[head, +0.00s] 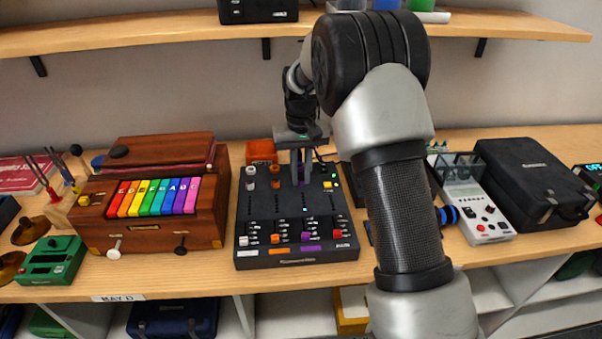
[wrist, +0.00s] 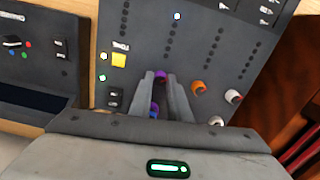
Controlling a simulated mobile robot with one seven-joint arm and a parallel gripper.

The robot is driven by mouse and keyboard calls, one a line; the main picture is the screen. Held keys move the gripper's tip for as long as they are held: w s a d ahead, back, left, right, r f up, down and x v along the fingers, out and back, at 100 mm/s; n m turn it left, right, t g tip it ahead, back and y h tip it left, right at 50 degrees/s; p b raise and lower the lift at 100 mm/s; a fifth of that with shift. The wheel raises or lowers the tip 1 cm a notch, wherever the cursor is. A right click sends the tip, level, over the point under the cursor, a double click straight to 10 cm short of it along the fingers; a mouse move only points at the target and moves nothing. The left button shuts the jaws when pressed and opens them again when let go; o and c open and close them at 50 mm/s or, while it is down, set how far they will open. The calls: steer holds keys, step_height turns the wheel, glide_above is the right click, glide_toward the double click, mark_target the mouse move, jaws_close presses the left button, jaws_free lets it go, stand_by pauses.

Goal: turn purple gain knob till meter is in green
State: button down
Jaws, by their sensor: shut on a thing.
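The mixer (head: 262,215) is a dark panel on the bench with white, orange and purple knobs and faders. It also fills the middle of the wrist view (wrist: 190,50). My gripper (head: 301,172) points down over the mixer's back part. In the wrist view my gripper (wrist: 165,95) is shut on the purple knob (wrist: 160,76), with a finger on each side. In the wrist view one blue light (wrist: 177,16) is lit in the dotted columns, which look like meters. I cannot make out a green lit segment there.
Beside the held knob are an orange knob (wrist: 198,87) and a white knob (wrist: 234,96). A yellow button (wrist: 119,60) is on the other side. A wooden instrument with rainbow keys (head: 155,196) stands left of the mixer. A grey device (head: 478,210) and black case (head: 530,180) stand right.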

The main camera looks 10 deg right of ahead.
mark_target(301, 179)
steer(key=m+p, duration=0.1)
steer(key=m, duration=0.3)
steer(key=shift+r, duration=0.1)
steer(key=shift+m+p, duration=0.75)
steer(key=shift+m, duration=1.45)
steer(key=c, duration=1.7)
jaws_free()
steer(key=shift+o, duration=0.2)
step_height(301, 179, up, 17)
steer(key=p, duration=0.1)
steer(key=shift+r, duration=0.2)
